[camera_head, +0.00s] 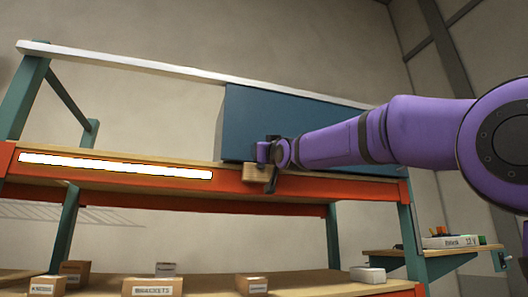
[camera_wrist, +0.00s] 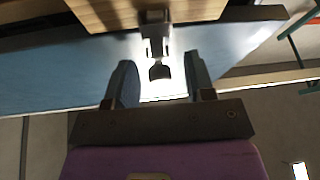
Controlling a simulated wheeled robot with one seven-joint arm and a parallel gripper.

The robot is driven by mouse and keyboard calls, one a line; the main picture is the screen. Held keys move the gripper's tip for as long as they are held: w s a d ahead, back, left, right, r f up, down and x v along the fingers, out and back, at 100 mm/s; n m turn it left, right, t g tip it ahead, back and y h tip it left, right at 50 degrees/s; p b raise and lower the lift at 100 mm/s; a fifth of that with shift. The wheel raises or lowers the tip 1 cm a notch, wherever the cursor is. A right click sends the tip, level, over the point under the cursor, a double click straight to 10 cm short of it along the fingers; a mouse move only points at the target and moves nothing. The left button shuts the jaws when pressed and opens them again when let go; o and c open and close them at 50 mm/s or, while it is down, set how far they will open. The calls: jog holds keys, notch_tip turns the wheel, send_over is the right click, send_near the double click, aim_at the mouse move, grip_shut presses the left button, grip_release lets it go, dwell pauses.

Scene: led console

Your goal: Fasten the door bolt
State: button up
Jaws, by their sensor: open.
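A small grey metal fitting with a dark flared end, which looks like the door bolt (camera_wrist: 158,50), shows in the wrist view beside a wooden block (camera_wrist: 110,12). My gripper (camera_wrist: 158,66) is open, with one finger on each side of the fitting's dark end and a gap to both. In the head view my gripper (camera_head: 267,166) is at the front of the blue cabinet (camera_head: 290,118), near its lower left. The wooden block shows there behind the fingers (camera_head: 254,173). The bolt is hidden in the head view, and whether it is fastened I cannot tell.
The cabinet stands on an orange-edged upper shelf (camera_head: 60,178) with a lit strip (camera_head: 115,166). Several labelled boxes sit on the lower shelf (camera_head: 205,284). A small side shelf (camera_head: 430,251) at right holds a white box (camera_head: 453,241). The upper shelf's left part is clear.

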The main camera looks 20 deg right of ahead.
jog(key=v, duration=1)
jog(key=shift+s+f, duration=0.2)
jog(key=shift+s, duration=0.15)
jog(key=s+d+f+m+g+h, duration=0.15)
jog(key=s+f+g, duration=0.35)
jog(key=f, duration=0.7)
jog(key=s+d+f+m+g+h, duration=0.15)
jog(key=s+d+f+g, duration=0.35)
jog(key=f, duration=0.8)
jog(key=s+f+g, duration=0.7)
jog(key=s+f, duration=1.1)
jog(key=f, duration=0.2)
jog(key=shift+a, duration=0.45)
jog(key=shift+f, duration=0.1)
